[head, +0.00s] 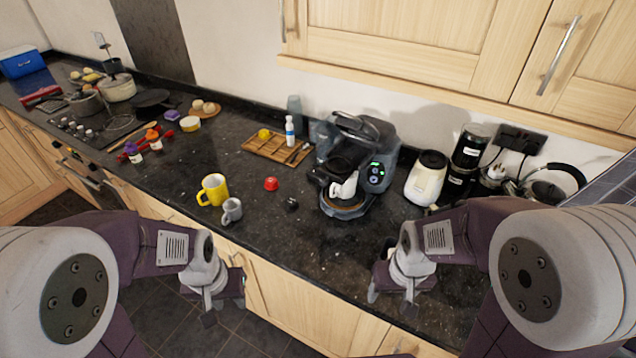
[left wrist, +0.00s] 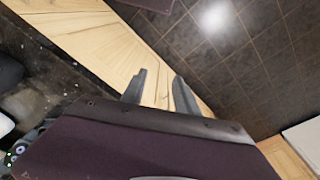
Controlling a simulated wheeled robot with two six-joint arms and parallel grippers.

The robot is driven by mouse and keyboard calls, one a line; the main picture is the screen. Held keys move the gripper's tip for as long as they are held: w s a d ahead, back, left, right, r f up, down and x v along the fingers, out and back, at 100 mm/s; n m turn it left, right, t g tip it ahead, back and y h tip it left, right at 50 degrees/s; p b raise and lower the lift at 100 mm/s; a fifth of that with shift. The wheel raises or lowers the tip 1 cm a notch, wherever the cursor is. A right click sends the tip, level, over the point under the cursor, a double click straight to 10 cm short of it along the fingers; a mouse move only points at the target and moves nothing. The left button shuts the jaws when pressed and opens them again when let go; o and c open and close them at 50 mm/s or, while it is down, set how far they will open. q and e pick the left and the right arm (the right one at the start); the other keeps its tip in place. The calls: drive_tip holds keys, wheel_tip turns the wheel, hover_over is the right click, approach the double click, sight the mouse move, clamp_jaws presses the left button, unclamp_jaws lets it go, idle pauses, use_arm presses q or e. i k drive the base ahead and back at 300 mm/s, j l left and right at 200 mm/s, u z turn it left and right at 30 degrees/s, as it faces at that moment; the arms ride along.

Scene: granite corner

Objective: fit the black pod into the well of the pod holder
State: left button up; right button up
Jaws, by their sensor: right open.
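The small black pod (head: 292,203) lies on the dark granite counter, in front and to the left of the coffee machine (head: 381,150). The machine's lid (head: 356,126) is raised. A dark part below the lid (head: 341,164) looks like the pod holder; its well cannot be made out. My left gripper (head: 218,304) hangs in front of the counter edge, away from the pod; in the left wrist view its two fingers (left wrist: 160,92) are apart with nothing between them. My right gripper (head: 390,298) is open and empty near the counter's front edge, right of the pod.
A yellow mug (head: 213,190) and grey mug (head: 232,210) stand further left.

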sight(337, 168)
drive_tip(key=i+j+z, duration=0.15)
drive_tip(key=z, duration=0.25)
drive_tip(key=i+j+z, duration=0.1)
drive_tip(key=j+z, duration=0.15)
drive_tip(key=z, duration=0.15)
drive_tip(key=j+z, duration=0.25)
drive_tip(key=z, duration=0.2)
drive_tip(key=j+z, duration=0.4)
drive_tip(key=i+l, duration=0.05)
drive_tip(key=l, duration=0.05)
